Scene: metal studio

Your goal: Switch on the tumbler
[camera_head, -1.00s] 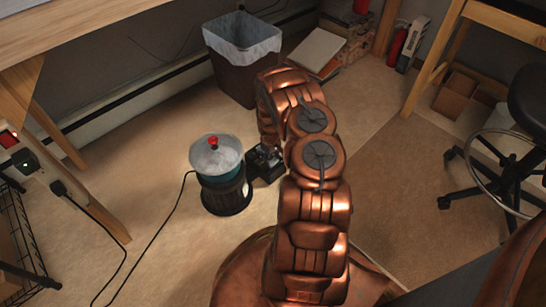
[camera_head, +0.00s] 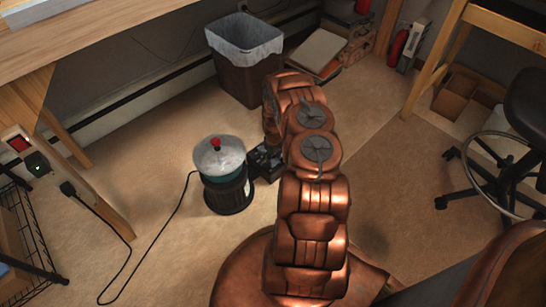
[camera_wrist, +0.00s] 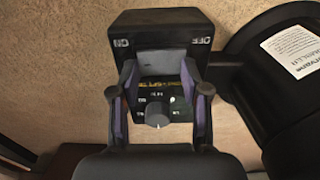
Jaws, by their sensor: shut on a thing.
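The tumbler (camera_head: 228,190) stands upright on the floor, with a dark base, a teal band, a silver lid and a red knob on top. Its black control box (camera_head: 268,163) is at its right, partly hidden by my arm. In the wrist view the control box (camera_wrist: 158,25) carries upside-down ON and OFF labels, a grey switch (camera_wrist: 163,63) between them, and a round knob below. My gripper (camera_wrist: 160,72) has its fingers on either side of the grey switch, shut on it. The tumbler's black base (camera_wrist: 285,80) is at the right of the wrist view.
A lined waste bin (camera_head: 244,62) stands behind the tumbler by the wall. A black cord (camera_head: 165,225) runs from the tumbler to a plug at the left. A workbench (camera_head: 90,50), wire basket (camera_head: 40,255) and stool (camera_head: 510,150) flank the open floor.

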